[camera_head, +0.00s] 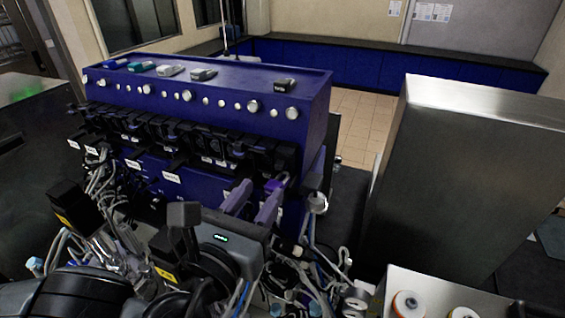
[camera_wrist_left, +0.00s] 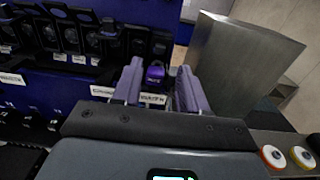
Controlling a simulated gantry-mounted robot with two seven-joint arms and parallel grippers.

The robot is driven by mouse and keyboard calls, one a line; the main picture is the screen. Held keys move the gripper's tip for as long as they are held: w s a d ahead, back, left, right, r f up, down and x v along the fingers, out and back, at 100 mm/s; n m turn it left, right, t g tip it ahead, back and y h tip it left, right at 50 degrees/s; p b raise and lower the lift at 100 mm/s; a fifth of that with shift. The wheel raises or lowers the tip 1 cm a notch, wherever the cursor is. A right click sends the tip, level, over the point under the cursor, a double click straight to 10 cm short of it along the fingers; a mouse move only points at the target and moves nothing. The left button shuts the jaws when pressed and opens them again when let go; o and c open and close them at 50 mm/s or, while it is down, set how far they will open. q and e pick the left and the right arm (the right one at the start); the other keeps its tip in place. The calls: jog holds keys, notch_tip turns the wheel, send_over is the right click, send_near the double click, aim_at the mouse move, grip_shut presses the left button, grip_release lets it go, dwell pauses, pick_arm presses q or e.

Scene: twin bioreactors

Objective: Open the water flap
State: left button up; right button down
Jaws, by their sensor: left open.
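A small purple flap (camera_head: 276,185) sits at the right end of the row of black clamp-like units on the blue bioreactor housing. In the left wrist view the purple flap (camera_wrist_left: 155,74) lies between the two fingers, above a white label whose small text is hard to read. My left gripper (camera_head: 261,188) is open, with its two light purple fingers pointing at the housing. In the left wrist view the gripper (camera_wrist_left: 160,68) has its fingers on either side of the flap, with gaps visible; contact cannot be made out. My right gripper is not in view.
The blue housing (camera_head: 210,85) carries silver knobs and several small devices on top. Tangled tubes and cables (camera_head: 105,185) hang in front of it. A tall steel box (camera_head: 455,180) stands to the right.

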aim_at(278, 168)
pick_arm(q)
jog(key=x, duration=0.7)
jog(key=shift+w+d, duration=0.15)
jog(key=shift+w, duration=0.15)
jog(key=shift+w+d, duration=0.25)
jog(key=shift+w, duration=0.35)
